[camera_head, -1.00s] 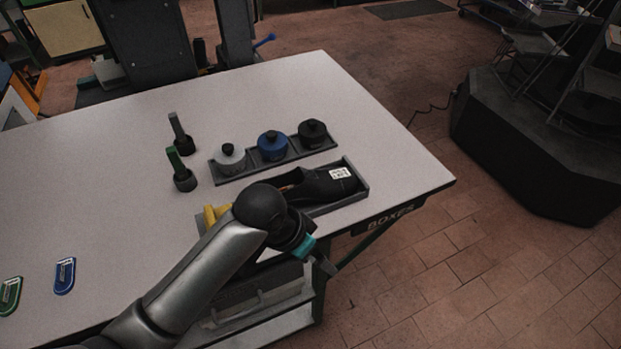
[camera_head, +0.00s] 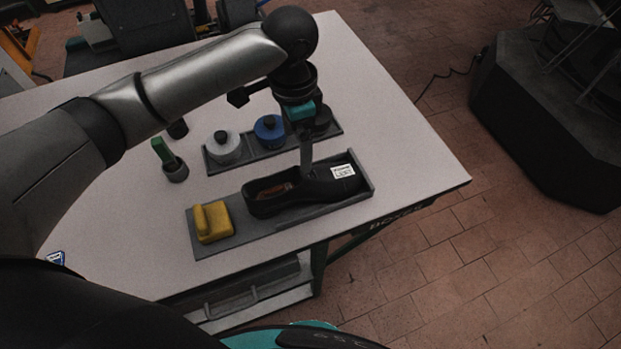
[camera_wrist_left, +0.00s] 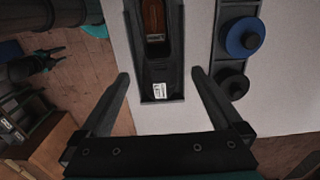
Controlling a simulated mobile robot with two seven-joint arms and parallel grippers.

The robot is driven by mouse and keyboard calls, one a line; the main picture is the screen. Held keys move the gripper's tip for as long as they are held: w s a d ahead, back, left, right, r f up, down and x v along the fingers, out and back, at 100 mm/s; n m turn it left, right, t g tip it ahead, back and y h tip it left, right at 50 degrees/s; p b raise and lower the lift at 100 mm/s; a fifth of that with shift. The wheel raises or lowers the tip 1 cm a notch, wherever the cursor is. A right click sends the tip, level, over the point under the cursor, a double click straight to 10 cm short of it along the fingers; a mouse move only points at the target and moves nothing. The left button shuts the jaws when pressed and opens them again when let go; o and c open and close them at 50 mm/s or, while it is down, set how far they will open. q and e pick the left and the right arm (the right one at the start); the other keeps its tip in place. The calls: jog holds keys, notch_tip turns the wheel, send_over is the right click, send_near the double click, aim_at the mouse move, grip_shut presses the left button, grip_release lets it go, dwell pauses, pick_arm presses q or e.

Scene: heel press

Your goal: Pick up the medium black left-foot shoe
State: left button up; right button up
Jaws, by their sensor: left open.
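A black shoe (camera_head: 306,187) with a white label on its toe lies in a grey tray (camera_head: 277,223) near the table's front right edge. The label's print is too small to read surely. My left gripper (camera_head: 306,158) hangs over the shoe, pointing down. In the left wrist view my gripper (camera_wrist_left: 159,82) is open and empty, its fingers apart on either side of the line of the shoe (camera_wrist_left: 160,62), whose toe and label point towards it. Whether the fingertips reach the shoe's height cannot be told. My right gripper is not in view.
A yellow block (camera_head: 212,222) sits at the tray's left end. A green-handled brush (camera_head: 170,160) stands left.

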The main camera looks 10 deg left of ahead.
aim_at(304, 176)
pick_arm(q)
notch_tip(304, 176, down, 6)
jog(key=shift+d+f, duration=0.1)
jog(key=shift+f, duration=0.15)
jog(key=shift+w+d+f, duration=0.1)
jog(key=shift+d+f, duration=0.1)
jog(key=shift+f, duration=1.1)
jog(key=shift+w+d+f, duration=0.1)
jog(key=shift+d+f, duration=0.1)
jog(key=shift+f, duration=1.1)
jog(key=shift+r, duration=0.1)
jog(key=c, duration=1.5)
